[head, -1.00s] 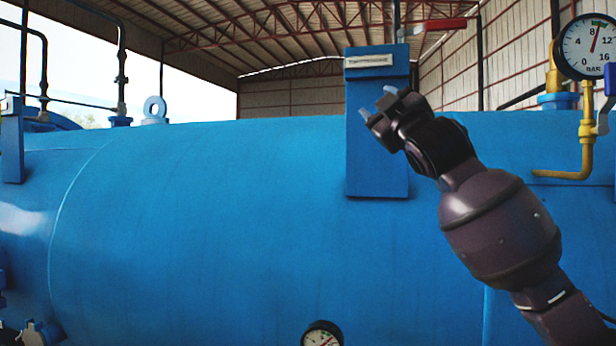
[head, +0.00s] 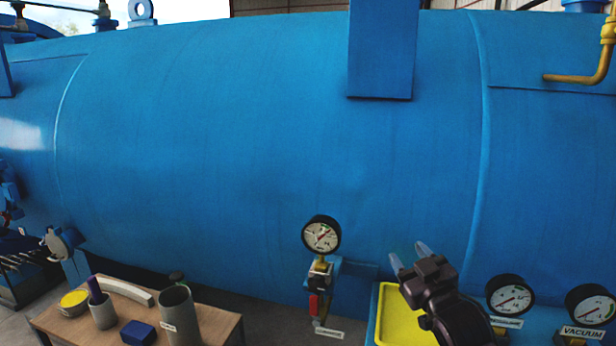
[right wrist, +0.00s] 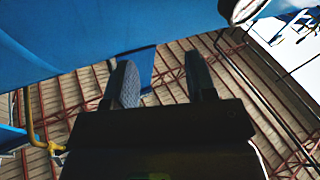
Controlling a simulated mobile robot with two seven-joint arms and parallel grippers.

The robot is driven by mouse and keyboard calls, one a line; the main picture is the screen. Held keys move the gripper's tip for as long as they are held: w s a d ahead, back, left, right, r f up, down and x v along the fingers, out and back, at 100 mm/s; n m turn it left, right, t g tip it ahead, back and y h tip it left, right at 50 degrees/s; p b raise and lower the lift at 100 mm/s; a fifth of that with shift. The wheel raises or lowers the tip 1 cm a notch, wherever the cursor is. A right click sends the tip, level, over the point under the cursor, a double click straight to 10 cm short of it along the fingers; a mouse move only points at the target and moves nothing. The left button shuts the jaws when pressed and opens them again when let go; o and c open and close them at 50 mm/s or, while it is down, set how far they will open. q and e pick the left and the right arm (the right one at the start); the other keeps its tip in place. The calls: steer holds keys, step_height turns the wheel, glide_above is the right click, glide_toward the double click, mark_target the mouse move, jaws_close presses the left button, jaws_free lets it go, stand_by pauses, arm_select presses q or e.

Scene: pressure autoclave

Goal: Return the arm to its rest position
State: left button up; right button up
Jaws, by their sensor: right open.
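My right gripper (head: 410,257) is in the lower right of the head view, in front of the blue autoclave (head: 260,150) and above a yellow tray (head: 391,318). Its two fingers point up and are apart, with nothing between them. In the right wrist view the open fingers (right wrist: 164,85) also show empty, against the blue vessel and the hall roof. My left gripper is in neither view.
A wooden table (head: 222,322) at lower left holds a grey cylinder (head: 180,318), a cup (head: 104,313), a blue block (head: 138,333) and a yellow stack (head: 73,302). A gauge (head: 321,235) with a red-handled valve (head: 314,304) is left of my gripper. Two gauges (head: 510,295) (head: 590,306) are at right.

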steer(key=s+d+f+m+g+h, duration=0.2)
steer(key=s+d+f+g, duration=0.1)
steer(key=s+f, duration=1.2)
steer(key=s+d+f+m+g+h, duration=0.3)
steer(key=s+d+f+g, duration=0.1)
steer(key=s+f, duration=1.1)
steer(key=shift+d+f, duration=0.2)
steer(key=shift+f, duration=0.6)
steer(key=shift+c, duration=0.5)
steer(key=shift+d, duration=0.1)
steer(key=shift+c, duration=0.3)
